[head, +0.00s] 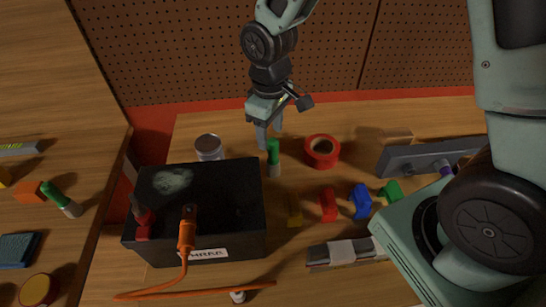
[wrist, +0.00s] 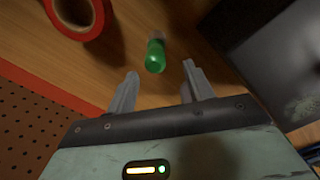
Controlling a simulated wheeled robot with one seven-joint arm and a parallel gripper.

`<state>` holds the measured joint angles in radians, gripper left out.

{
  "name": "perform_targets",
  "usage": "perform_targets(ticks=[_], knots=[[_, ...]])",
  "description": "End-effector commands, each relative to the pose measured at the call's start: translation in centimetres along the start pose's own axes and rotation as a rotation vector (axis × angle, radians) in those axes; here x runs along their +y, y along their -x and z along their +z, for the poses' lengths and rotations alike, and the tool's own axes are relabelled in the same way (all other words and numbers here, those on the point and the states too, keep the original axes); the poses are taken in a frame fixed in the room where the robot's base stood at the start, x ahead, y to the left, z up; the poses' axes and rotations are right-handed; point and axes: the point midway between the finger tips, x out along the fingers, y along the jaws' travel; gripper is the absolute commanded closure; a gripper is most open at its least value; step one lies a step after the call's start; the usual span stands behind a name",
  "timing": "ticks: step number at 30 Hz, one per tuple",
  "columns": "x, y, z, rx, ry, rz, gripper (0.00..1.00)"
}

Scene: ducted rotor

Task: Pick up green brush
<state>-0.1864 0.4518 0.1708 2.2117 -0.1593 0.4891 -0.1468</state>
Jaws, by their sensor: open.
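A green brush (head: 273,155) with a pale lower end is on the wooden bench, between the black box and the red tape roll. In the wrist view the brush (wrist: 155,55) lies ahead of my fingertips, roughly centred between them. My gripper (head: 264,140) is open and empty, pointing down just behind the brush in the head view. In the wrist view my gripper (wrist: 160,82) shows both grey fingers apart, with nothing between them. Another green-handled object (head: 60,199) lies on the left-hand surface.
A black box (head: 200,240) with an orange cable (head: 185,235) stands just left of the brush. A red tape roll (head: 321,152) lies to its right. A metal can (head: 208,147) and coloured blocks (head: 328,204) are nearby. A red-edged pegboard (head: 200,55) stands behind.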

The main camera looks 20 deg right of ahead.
Motion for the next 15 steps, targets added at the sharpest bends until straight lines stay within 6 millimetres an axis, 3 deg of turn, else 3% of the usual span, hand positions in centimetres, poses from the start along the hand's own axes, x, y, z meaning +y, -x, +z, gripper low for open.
perform_targets(ticks=[15], knots=[[0.6, -5.0, 0.3, -0.001, 0.0, -0.001, 0.48]])
